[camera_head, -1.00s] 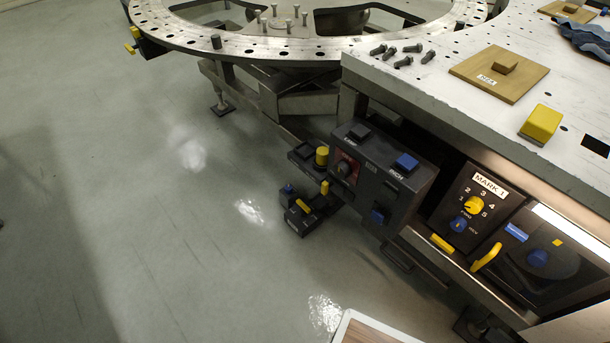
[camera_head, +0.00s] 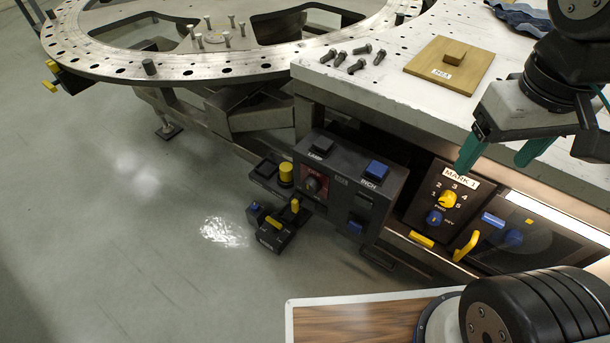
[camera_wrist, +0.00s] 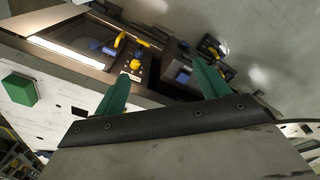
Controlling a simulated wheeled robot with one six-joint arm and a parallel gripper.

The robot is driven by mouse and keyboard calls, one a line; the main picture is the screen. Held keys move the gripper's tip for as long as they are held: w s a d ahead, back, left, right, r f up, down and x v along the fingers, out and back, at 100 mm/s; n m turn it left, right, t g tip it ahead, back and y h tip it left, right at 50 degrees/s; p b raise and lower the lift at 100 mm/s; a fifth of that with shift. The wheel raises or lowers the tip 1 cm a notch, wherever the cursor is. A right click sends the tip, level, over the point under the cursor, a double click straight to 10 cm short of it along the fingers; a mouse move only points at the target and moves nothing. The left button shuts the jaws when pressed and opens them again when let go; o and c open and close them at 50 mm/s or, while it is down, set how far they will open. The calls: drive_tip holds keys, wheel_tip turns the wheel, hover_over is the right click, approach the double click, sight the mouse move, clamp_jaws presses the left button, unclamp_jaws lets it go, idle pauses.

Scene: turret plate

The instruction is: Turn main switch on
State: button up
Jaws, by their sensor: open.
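No label reading "main" is legible, so I cannot tell for sure which control is the main switch. A dark control box (camera_head: 345,200) under the table edge has a round dark knob (camera_head: 313,185) on a red plate, plus blue and black buttons. To its right, the MARK I panel (camera_head: 425,195) has a yellow dial (camera_head: 448,199) and a blue knob (camera_head: 434,217). My gripper (camera_head: 497,158) is open, its green fingers apart and empty, above and in front of the MARK I panel. In the wrist view the open fingers (camera_wrist: 160,76) point towards the panels.
The perforated white table (camera_head: 400,98) carries bolts (camera_head: 350,57) and a wooden plate (camera_head: 450,66). A slotted ring (camera_head: 200,70) stands at the back left. Small yellow and black controls (camera_head: 275,232) sit low left of the box. The floor at left is clear.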

drive_tip(key=w+f+n+g+h, duration=0.2)
drive_tip(key=w+f+n+h, duration=0.15)
drive_tip(key=w, duration=0.35)
drive_tip(key=n+t+h, duration=0.6)
drive_tip(key=n+h, duration=0.1)
drive_tip(key=n, duration=1)
hover_over(308, 188)
drive_tip(key=s+d, duration=0.3)
drive_tip(key=d, duration=0.2)
wheel_tip(308, 188, down, 21)
drive_tip(key=s+a+f+n+t+y, duration=0.1)
drive_tip(key=a+f+n+t, duration=0.3)
drive_tip(key=f, duration=0.4)
drive_tip(key=s+a+f+n+t+y, duration=0.1)
drive_tip(key=a+f+n, duration=0.4)
drive_tip(key=a+f, duration=0.15)
drive_tip(key=shift+m, duration=0.25)
drive_tip(key=x, duration=0.8)
drive_tip(key=shift+s+d, duration=0.15)
drive_tip(key=shift+d, duration=0.05)
drive_tip(key=c, duration=1)
